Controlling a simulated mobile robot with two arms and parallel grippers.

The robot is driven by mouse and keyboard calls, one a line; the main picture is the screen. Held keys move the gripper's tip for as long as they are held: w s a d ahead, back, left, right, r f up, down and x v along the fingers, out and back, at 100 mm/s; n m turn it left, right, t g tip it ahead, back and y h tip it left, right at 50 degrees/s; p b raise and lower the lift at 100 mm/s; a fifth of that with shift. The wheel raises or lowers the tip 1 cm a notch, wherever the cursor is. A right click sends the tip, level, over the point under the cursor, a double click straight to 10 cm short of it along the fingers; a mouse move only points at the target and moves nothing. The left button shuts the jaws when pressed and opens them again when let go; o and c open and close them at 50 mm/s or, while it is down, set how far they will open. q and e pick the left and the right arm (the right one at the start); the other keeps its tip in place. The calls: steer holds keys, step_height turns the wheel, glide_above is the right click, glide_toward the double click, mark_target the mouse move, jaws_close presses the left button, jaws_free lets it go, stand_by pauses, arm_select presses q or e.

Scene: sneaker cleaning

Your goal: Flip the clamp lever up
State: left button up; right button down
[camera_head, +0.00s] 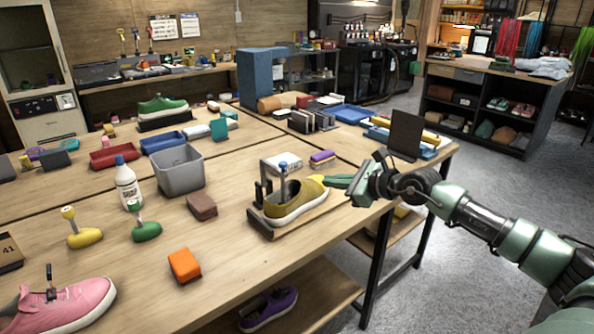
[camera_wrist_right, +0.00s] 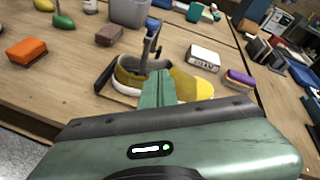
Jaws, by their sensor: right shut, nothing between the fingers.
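A yellow sneaker (camera_head: 297,203) sits on a wooden clamp board (camera_head: 272,231) near the table's right edge; it also shows in the right wrist view (camera_wrist_right: 190,83). A clamp (camera_head: 283,182) stands upright at the sneaker's opening, with a grey post, a blue top and dark upright parts beside it. The wrist view shows the clamp (camera_wrist_right: 149,48) as a dark upright piece beyond my fingers; the lever's exact position is hard to tell. My right gripper (camera_head: 328,181) is shut and empty, its green fingers near the sneaker's toe end. My left gripper is out of view.
A white box (camera_head: 280,163) and a purple-and-yellow brush (camera_head: 322,158) lie behind the sneaker. A brown block (camera_head: 202,206) and an orange block (camera_head: 185,265) lie to the left. A dark upright panel (camera_head: 406,133) stands behind my right wrist. Bare tabletop lies in front of the board.

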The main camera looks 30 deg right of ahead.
steer(key=w+a+p, duration=0.4)
steer(key=w, duration=0.6)
steer(key=shift+f, duration=0.15)
steer(key=shift+w, duration=0.15)
